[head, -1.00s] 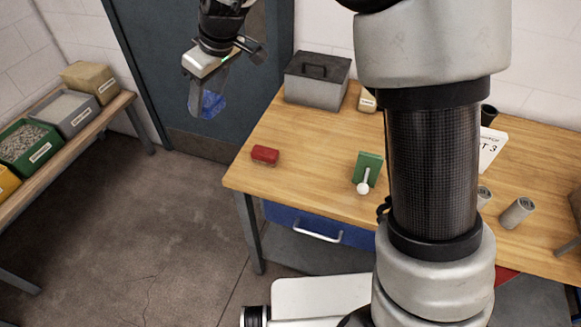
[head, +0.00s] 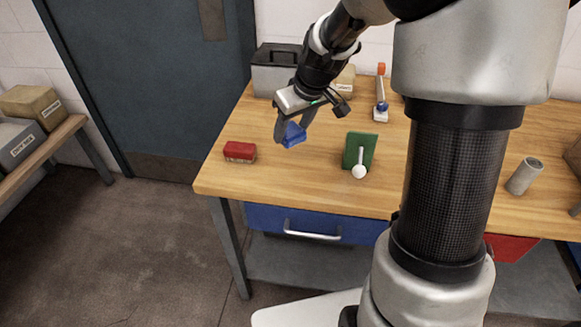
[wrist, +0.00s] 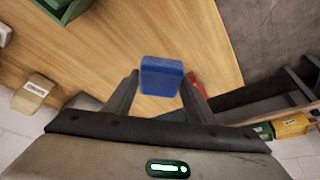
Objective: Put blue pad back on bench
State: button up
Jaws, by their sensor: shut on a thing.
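The blue pad (head: 293,135) is held between the fingers of my gripper (head: 291,131), over the left part of the wooden bench (head: 300,187). In the wrist view the blue pad (wrist: 161,76) sits between the two fingertips (wrist: 161,90), with wooden bench top (wrist: 115,35) behind it. The gripper is shut on the pad. The pad appears to be above the bench top; the exact height cannot be told.
A red block (head: 240,151) lies left of the gripper near the bench edge. A green plate with a white-knobbed lever (head: 360,152) stands to the right. A grey toolbox (head: 275,70) is behind. Bare wood lies in front of the pad.

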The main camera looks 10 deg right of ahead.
notch_tip(320, 180, down, 9)
jog(key=shift+r+b, duration=0.15)
jog(key=shift+b, duration=0.35)
jog(key=shift+f, duration=0.2)
jog(key=o, duration=1)
jog(key=shift+r, duration=0.1)
